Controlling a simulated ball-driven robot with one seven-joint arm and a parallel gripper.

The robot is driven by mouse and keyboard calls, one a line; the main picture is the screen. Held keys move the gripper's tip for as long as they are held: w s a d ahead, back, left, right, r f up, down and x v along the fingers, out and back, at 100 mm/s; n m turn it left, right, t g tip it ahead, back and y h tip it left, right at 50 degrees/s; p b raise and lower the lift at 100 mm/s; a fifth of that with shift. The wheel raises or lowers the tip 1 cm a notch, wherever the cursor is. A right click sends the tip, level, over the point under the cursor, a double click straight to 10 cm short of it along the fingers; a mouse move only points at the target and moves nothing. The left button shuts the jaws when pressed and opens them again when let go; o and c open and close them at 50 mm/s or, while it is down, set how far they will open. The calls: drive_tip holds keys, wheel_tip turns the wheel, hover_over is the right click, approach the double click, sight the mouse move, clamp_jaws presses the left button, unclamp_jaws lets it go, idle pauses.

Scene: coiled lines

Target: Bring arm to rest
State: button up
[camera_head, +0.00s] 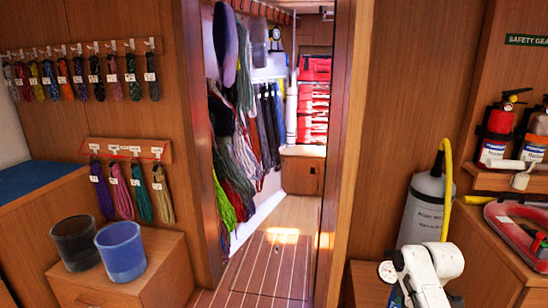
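A white jointed part with dark gaps shows at the bottom right, in front of a grey cylinder, and looks like part of my own arm. It is cut off by the lower picture edge. No gripper fingers show, so I cannot see whether my gripper holds anything.
Two buckets, one dark (75,243) and one blue (121,252), stand on a wooden cabinet (170,272) at left. Coiled lines hang on wall racks (85,48). A doorway with a plank floor (272,262) opens in the middle. A grey cylinder (424,212) stands at right.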

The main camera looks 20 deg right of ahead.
drive_tip(key=s+a+f+m, duration=0.2)
drive_tip(key=s+a+f, duration=0.15)
drive_tip(key=a, duration=0.35)
drive_tip(key=s+a+f+m, duration=0.1)
drive_tip(key=s+a+f, duration=0.1)
drive_tip(key=s+a, duration=0.3)
drive_tip(key=s+a+f+m, duration=0.2)
drive_tip(key=s+a, duration=0.1)
drive_tip(key=a, duration=0.5)
drive_tip(key=s+a+m, duration=0.1)
drive_tip(key=s+m, duration=0.1)
drive_tip(key=s, duration=0.6)
drive_tip(key=s+a+r+m+g, duration=0.1)
drive_tip(key=s+a+m, duration=0.1)
drive_tip(key=s, duration=0.6)
drive_tip(key=shift+s+a+r+m+g+h, duration=0.2)
drive_tip(key=shift+a+r+m+g+h, duration=0.05)
drive_tip(key=shift+a+m+g+h, duration=0.05)
